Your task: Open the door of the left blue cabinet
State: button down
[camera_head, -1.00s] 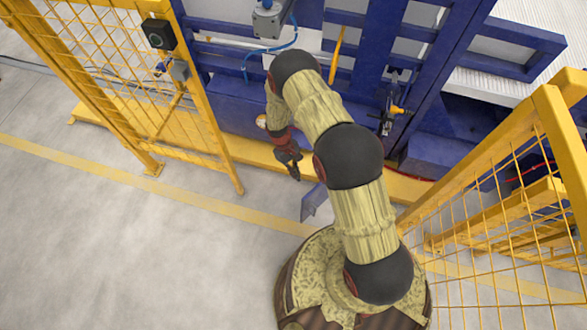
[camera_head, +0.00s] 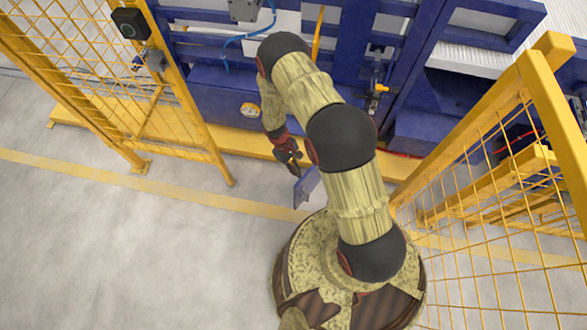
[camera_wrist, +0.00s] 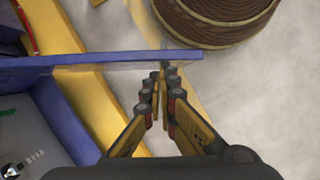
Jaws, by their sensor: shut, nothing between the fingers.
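A blue door panel (camera_head: 307,187) sticks out from the blue machinery, beside my arm in the head view; my arm hides the rest of it. In the wrist view the door (camera_wrist: 110,60) shows edge-on as a long blue strip, standing out from the blue cabinet (camera_wrist: 62,115). Part of the cabinet's grey inside shows at the lower left. My gripper (camera_wrist: 161,80) is shut and empty, its fingertips close to the cabinet-facing side of the door near its free end. I cannot tell whether they touch. It also shows in the head view (camera_head: 294,172).
A yellow mesh fence (camera_head: 100,90) stands left and another yellow fence (camera_head: 490,160) stands right, close to my base. A low yellow beam (camera_head: 240,143) runs along the machinery's foot. The grey floor (camera_head: 110,245) at the lower left is clear.

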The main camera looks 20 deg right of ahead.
jog(key=s+d, duration=0.3)
jog(key=s, duration=0.4)
jog(key=shift+s+n+p, duration=0.2)
jog(key=shift+n+p, duration=0.2)
jog(key=shift+w, duration=0.1)
